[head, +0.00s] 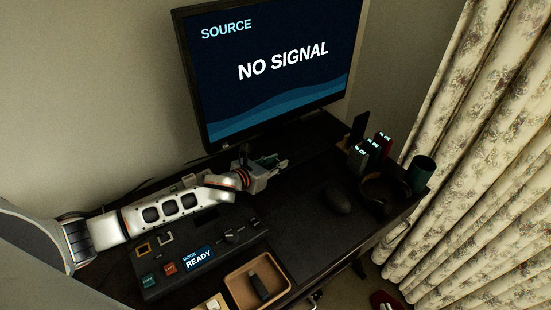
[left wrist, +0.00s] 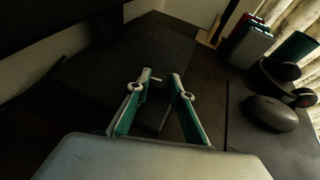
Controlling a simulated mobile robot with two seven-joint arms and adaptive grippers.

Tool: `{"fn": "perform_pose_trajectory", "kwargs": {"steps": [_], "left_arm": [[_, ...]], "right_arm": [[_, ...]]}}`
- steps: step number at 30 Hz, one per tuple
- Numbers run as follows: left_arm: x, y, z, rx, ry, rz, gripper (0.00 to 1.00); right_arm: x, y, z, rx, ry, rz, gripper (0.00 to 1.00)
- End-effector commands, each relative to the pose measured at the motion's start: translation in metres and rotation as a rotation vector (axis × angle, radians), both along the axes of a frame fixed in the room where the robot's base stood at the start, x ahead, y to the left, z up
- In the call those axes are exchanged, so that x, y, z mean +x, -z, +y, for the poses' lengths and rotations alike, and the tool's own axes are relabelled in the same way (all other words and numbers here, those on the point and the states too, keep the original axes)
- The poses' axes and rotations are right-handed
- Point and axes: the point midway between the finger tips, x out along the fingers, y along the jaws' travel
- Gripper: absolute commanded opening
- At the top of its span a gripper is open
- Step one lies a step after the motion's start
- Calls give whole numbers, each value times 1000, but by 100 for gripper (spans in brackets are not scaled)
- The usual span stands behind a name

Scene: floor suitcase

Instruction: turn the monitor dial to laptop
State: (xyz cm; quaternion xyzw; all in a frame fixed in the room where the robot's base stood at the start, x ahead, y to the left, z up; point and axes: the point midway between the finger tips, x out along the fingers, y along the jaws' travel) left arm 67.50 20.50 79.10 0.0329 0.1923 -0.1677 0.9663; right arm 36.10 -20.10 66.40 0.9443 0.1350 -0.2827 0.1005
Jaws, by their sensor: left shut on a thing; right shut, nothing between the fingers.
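The monitor (head: 275,75) reads "SOURCE" and "NO SIGNAL". A dark control panel (head: 205,262) lies on the desk, with a "DOCK READY" display (head: 198,259). A dark knob (head: 235,236) is near its right end, with a smaller knob-like part (head: 254,222) beside it. I cannot read any dial marks. My left gripper (head: 282,163) is in front of the monitor's lower edge, beyond and apart from these knobs. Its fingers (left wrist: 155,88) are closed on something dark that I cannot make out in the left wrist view. My right gripper does not show.
A mouse (head: 337,201), headphones (head: 372,198), a green cup (head: 422,173) and several lit upright blocks (head: 357,157) are on the right side. A wooden tray (head: 236,283) holds a dark object (head: 260,286) at the front. Patterned curtains (head: 480,160) hang at the right.

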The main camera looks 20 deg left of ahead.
Motion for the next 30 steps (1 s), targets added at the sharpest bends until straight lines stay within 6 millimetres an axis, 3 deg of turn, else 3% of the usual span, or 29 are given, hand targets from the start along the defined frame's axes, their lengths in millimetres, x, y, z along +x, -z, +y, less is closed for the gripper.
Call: {"fn": "perform_pose_trajectory", "kwargs": {"steps": [6,13,22,30], "left_arm": [[-2,-3,-6,-5,-200,4,0],[-1,-2,-9,-4,-419,4,0],[0,0,-12,-1,-666,3,0],[1,1,-13,0,-810,2,0]], "right_arm": [[4,-29,0,1,1,-12,0],[4,-43,0,2,0,-15,0],[-2,-31,-10,-14,12,13,0],[0,-32,-8,-11,12,6,0]]}}
